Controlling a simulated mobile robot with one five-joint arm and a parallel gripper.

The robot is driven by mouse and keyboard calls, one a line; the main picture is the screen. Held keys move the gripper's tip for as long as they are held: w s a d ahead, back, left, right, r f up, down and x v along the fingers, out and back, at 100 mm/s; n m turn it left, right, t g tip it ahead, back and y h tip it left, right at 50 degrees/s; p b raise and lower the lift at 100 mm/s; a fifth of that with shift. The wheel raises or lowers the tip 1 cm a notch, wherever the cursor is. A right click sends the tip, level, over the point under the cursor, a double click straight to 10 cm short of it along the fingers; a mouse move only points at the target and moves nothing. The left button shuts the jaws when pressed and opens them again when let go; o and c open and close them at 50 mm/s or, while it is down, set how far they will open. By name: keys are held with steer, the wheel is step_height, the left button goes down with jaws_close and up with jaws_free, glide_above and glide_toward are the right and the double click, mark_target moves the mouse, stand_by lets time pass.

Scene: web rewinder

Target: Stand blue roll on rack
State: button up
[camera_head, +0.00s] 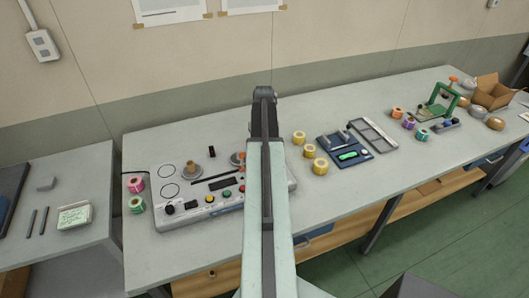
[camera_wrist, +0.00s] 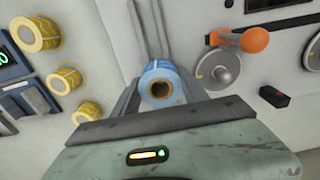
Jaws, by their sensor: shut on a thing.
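The blue roll (camera_wrist: 160,78) is in the wrist view, its open brown core facing the camera. My gripper (camera_wrist: 160,90) is shut on it, with a dark finger on each side. In the head view my arm (camera_head: 265,200) hides the roll and the gripper end. Two thin grey parallel bars (camera_wrist: 148,28) show just beyond the roll in the wrist view; I cannot tell if they are part of the rack. A grey framed tray (camera_head: 374,136) lies right of the arm in the head view; I cannot tell if it is the rack.
The rewinder (camera_head: 178,212) stands left of my arm. Its disc with an orange handle (camera_wrist: 240,40) is right of the roll in the wrist view.

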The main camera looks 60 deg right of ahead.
steer(key=shift+f, duration=0.55)
steer(key=o, duration=1.4)
step_height(320, 180, up, 12)
steer(key=p, duration=1.2)
